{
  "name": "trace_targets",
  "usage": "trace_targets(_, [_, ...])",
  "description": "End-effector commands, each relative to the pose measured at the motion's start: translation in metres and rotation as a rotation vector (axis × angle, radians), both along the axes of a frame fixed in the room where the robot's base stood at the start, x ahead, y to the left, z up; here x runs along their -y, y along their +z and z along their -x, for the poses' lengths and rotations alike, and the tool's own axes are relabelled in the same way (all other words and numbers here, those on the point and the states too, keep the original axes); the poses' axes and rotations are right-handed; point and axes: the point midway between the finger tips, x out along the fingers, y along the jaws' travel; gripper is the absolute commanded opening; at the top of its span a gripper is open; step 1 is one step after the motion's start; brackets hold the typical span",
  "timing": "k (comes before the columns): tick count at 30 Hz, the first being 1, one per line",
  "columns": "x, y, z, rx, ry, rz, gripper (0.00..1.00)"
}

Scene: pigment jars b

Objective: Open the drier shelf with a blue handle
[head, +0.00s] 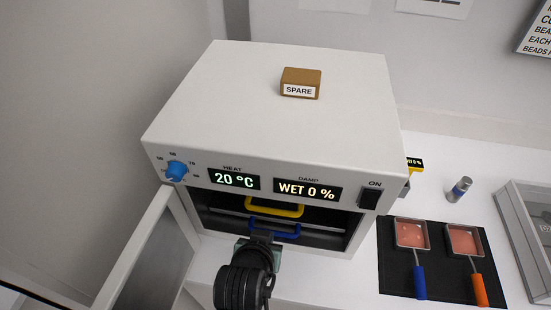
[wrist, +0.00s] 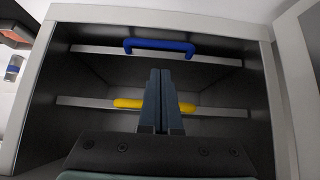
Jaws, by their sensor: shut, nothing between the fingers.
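The drier (head: 270,110) is a white box with its front door (head: 145,255) swung open to the left in the head view. Inside are two shelves: the upper has a yellow handle (head: 280,209), the lower a blue handle (head: 287,235). The wrist view looks inverted, with the blue handle (wrist: 160,46) above the yellow handle (wrist: 127,103). Both shelves look pushed in. My gripper (wrist: 160,72) is shut and empty, pointing into the opening. Its tips appear just short of the blue handle in the wrist picture, overlapping the yellow one's middle; contact cannot be told.
A brown block marked SPARE (head: 300,84) sits on the drier. A blue knob (head: 176,170) and a black switch (head: 370,197) are on its front. To the right, two pans (head: 411,234) lie on a black mat (head: 450,290), with a small jar (head: 459,189) behind.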

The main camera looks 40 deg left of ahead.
Motion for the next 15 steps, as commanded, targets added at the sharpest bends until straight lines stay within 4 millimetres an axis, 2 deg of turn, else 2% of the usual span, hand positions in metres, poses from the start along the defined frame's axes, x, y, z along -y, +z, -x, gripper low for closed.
trace_targets(5, [-0.006,-0.012,-0.011,-0.001,0.000,0.000,0.00])
trace_targets(15, [-0.020,-0.049,-0.042,0.000,0.000,0.000,0.00])
